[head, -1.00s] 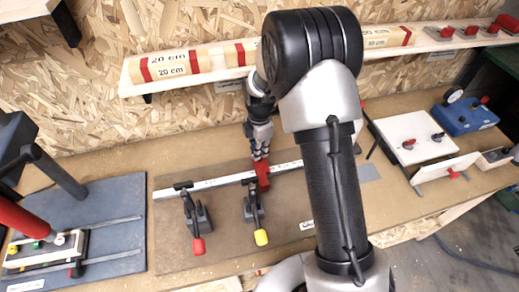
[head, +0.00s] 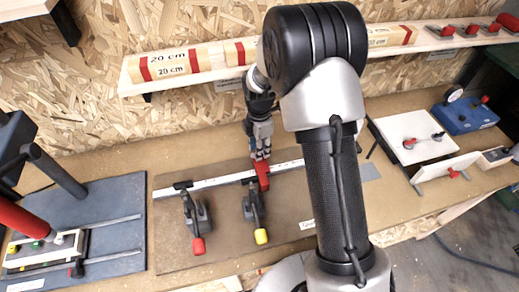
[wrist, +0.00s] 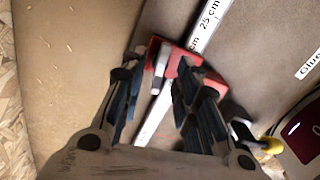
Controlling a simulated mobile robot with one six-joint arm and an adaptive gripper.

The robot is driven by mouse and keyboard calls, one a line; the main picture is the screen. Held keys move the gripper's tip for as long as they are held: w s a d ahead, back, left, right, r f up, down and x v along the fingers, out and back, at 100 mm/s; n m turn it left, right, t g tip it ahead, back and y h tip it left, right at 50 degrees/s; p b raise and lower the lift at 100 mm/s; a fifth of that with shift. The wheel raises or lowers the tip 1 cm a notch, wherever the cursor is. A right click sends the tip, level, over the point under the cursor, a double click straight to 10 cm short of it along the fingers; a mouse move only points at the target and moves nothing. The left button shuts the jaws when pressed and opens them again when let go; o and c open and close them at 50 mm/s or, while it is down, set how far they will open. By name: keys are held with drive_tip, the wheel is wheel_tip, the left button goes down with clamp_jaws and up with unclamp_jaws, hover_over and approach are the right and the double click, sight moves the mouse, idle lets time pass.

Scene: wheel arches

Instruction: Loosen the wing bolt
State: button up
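A red stop block (head: 262,174) sits across the white-and-silver measuring rail on the brown board in the head view. In the wrist view the red block (wrist: 207,78) lies over the rail, with a small grey wing-bolt-like part (wrist: 160,66) upright on it. My gripper (wrist: 162,72) is right over the block, its two fingers apart on either side of that part. I see no clear contact. In the head view my gripper (head: 261,152) points down at the block, and the bolt is hidden there.
Two toggle clamps with a red tip (head: 198,246) and a yellow tip (head: 261,237) stand in front of the rail. A shelf with 20 cm blocks (head: 170,66) runs behind. A blue-grey fixture (head: 100,225) is at left, a white panel (head: 410,135) at right.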

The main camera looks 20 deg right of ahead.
wheel_tip(320, 180, up, 11)
drive_tip(key=shift+f, duration=0.15)
idle(0.5)
wheel_tip(320, 180, up, 8)
drive_tip(key=m+t, duration=0.1)
drive_tip(key=m, duration=0.4)
hover_over(264, 171)
drive_tip(key=s+r+m+t, duration=0.1)
drive_tip(key=s+r+m, duration=0.1)
drive_tip(key=s+m, duration=0.5)
drive_tip(key=s+r+m+t+b, duration=0.1)
drive_tip(key=s+r+m+t, duration=0.1)
drive_tip(key=s+m, duration=0.6)
drive_tip(key=s, duration=0.7)
drive_tip(key=shift+s+r+t, duration=0.3)
drive_tip(key=shift+r, duration=0.1)
